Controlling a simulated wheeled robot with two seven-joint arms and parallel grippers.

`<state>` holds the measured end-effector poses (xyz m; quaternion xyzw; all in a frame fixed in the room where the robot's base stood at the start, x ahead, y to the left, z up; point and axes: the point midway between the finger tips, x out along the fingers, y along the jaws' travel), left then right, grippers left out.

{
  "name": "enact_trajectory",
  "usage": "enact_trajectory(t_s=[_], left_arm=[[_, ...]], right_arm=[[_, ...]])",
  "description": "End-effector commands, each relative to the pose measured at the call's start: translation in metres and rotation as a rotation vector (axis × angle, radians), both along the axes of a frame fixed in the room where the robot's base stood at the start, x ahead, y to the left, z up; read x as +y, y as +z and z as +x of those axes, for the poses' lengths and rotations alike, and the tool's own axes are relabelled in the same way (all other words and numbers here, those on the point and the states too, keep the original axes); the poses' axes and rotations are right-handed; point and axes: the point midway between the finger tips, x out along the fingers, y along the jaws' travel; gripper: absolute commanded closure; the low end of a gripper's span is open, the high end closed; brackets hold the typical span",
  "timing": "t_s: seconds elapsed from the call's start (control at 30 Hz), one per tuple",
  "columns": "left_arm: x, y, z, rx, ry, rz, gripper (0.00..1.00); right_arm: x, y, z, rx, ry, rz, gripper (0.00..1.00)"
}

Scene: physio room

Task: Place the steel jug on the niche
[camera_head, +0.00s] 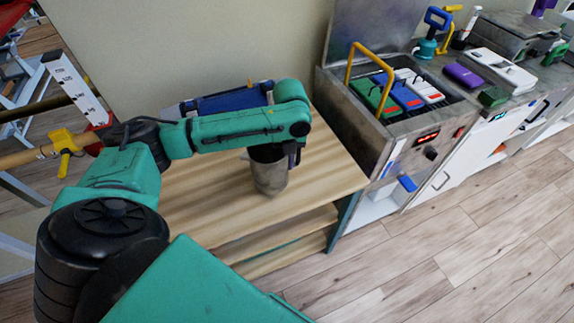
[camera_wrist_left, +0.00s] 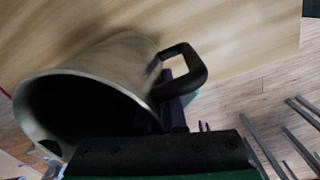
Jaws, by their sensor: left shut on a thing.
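The steel jug (camera_head: 270,177) is a grey metal vessel with a black handle, seen in front of the wooden top of a shelf unit. My left gripper (camera_head: 293,156) is shut on the jug at its handle side, with my arm reaching over from the left. In the left wrist view the jug (camera_wrist_left: 118,62) shows its open mouth and black handle, and my gripper fingers (camera_wrist_left: 176,103) are at the handle. I cannot tell whether the jug's base touches the wood. Open space shows below the wooden top, above a lower board (camera_head: 290,226); which part is the niche is unclear.
A steel heating unit (camera_head: 350,110) with a yellow handle and coloured packs stands right of the wooden top (camera_head: 325,178). A blue item (camera_head: 235,99) lies behind my arm. A counter with a purple box (camera_head: 463,75) extends right. The floor in front is clear.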

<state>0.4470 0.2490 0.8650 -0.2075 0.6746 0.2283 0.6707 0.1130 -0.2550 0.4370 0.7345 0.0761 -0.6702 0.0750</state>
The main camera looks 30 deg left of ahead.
Motion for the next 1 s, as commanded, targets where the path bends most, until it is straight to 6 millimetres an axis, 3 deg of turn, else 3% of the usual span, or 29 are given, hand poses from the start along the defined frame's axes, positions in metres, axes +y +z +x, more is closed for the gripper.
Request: enact_trajectory(t_s=[0.13,0.43,0.5,0.53,0.87,1.0], left_arm=[[0.001,-0.020,0.000,-0.002,0.002,0.001,1.00],[0.000,-0.023,0.000,-0.001,0.002,0.001,1.00],[0.000,-0.023,0.000,0.000,0.001,0.000,0.65],[0.000,-0.023,0.000,0.000,0.001,0.000,0.62],[0.001,-0.020,0.001,-0.002,0.001,0.000,0.62],[0.000,0.002,0.002,-0.005,0.001,0.000,0.62]], right_arm=[[0.001,0.001,0.000,0.000,0.000,0.001,0.50],[-0.002,0.001,0.000,0.000,0.001,-0.002,0.50],[-0.003,0.001,0.001,-0.001,0.002,-0.004,0.50],[-0.004,0.001,0.001,-0.001,0.002,-0.005,0.50],[-0.006,0.001,0.001,-0.001,0.001,-0.009,0.50],[-0.006,-0.001,0.001,-0.002,0.000,-0.009,0.50]])
